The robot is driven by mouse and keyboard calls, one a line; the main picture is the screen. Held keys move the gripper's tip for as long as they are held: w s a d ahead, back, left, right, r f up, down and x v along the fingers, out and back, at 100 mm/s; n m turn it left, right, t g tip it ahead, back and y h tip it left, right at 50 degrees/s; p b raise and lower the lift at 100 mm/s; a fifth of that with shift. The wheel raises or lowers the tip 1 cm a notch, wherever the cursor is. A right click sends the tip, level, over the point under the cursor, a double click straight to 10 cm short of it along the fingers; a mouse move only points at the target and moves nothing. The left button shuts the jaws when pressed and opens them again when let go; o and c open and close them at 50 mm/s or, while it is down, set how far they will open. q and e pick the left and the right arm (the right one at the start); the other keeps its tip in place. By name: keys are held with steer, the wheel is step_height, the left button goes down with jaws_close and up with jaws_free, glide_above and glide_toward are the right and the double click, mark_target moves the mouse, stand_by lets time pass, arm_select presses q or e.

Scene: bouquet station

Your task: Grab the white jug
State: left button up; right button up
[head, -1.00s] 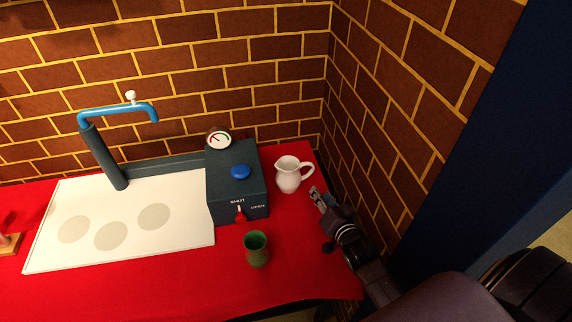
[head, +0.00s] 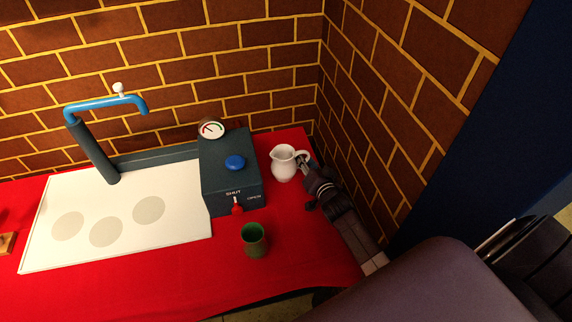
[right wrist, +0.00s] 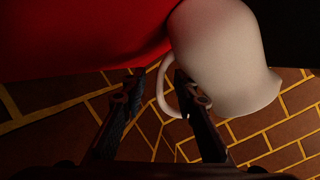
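The white jug (head: 283,164) stands upright on the red cloth, right of the dark box, with its handle toward the right. My right gripper (head: 304,163) is at the jug's handle side. In the right wrist view the jug (right wrist: 222,55) fills the upper right, and my right gripper (right wrist: 154,84) is open. The handle's outer bar shows between the two fingers, closer to the right finger, which overlaps the handle loop. I cannot tell whether that finger touches the handle. My left gripper is not in view.
A dark box (head: 221,190) with a blue button, gauge and red lever stands left of the jug. A green cup (head: 254,241) stands in front. A white board (head: 185,236) and blue tap (head: 105,103) are at left. The brick wall is close on the right.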

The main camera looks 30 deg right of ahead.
steer(key=shift+w, duration=0.1)
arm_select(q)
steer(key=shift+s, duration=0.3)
arm_select(e)
jaws_close()
steer(key=shift+r, duration=0.1)
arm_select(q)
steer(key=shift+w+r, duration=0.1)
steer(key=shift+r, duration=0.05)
arm_select(e)
steer(key=shift+w+r, duration=0.1)
steer(key=shift+r, duration=0.1)
